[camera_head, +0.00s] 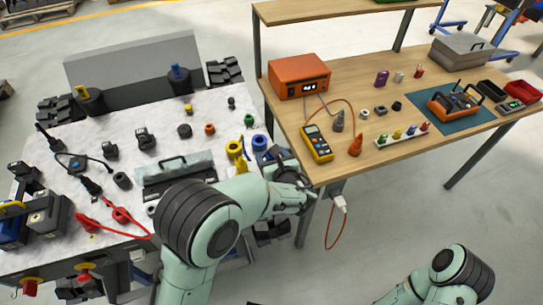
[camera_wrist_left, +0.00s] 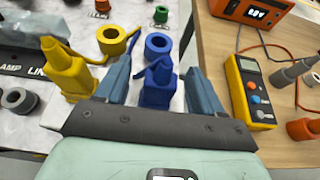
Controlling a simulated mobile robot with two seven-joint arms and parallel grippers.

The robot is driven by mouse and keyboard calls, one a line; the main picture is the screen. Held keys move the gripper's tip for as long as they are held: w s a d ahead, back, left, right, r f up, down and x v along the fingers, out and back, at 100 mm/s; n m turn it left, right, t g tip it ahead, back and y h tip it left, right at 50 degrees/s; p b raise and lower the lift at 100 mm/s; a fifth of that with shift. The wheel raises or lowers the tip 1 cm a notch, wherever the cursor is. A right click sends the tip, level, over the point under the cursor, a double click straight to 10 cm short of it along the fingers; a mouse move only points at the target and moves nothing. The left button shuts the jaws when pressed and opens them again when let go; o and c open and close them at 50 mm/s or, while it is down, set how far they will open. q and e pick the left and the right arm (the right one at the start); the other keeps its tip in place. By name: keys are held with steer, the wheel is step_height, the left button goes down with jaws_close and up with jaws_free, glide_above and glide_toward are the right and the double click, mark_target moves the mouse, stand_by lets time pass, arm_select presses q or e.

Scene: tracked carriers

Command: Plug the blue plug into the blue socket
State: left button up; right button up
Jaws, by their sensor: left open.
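The blue plug (camera_wrist_left: 157,88) stands between the two fingers of my left gripper (camera_wrist_left: 158,68) in the left wrist view. The fingers are open, with a visible gap on each side of the plug. A blue ring (camera_wrist_left: 158,45) lies just beyond it, with a blue cord beside them. In the head view my left gripper (camera_head: 279,166) is at the right edge of the marble-topped bench and partly hides the plug. A dark round fitting with a blue top (camera_head: 179,72), which looks like the blue socket, stands at the bench's back. My right gripper is out of view.
A yellow plug (camera_wrist_left: 66,75) and yellow ring (camera_wrist_left: 112,40) stand close left of the blue plug. A yellow multimeter (camera_head: 317,143) and orange device (camera_head: 299,76) are on the wooden table to the right. Several small dark and coloured parts dot the bench.

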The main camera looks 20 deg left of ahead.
arm_select(q)
steer(key=v, duration=1.3)
steer(key=s+a+f+n+g+h+p, duration=0.15)
steer(key=s+f+g, duration=0.25)
steer(key=f, duration=0.4)
steer(key=s+a+f+n+g, duration=0.3)
steer(key=s+f+g, duration=0.1)
steer(key=f, duration=0.5)
steer(key=s+f+n+g+h+p, duration=0.2)
steer(key=s+f+n+h, duration=0.2)
steer(key=s+f+n, duration=0.4)
steer(key=s+f+n+g+h+p, duration=0.2)
steer(key=s+f+n+h, duration=0.3)
steer(key=n, duration=1.5)
steer(key=s+a+f, duration=0.1)
steer(key=s+f, duration=0.2)
steer(key=s, duration=0.2)
steer(key=shift+f+n, duration=0.35)
steer(key=shift+f, duration=0.05)
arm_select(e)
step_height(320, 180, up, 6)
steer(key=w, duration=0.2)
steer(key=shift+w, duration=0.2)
arm_select(q)
steer(key=shift+h, duration=0.25)
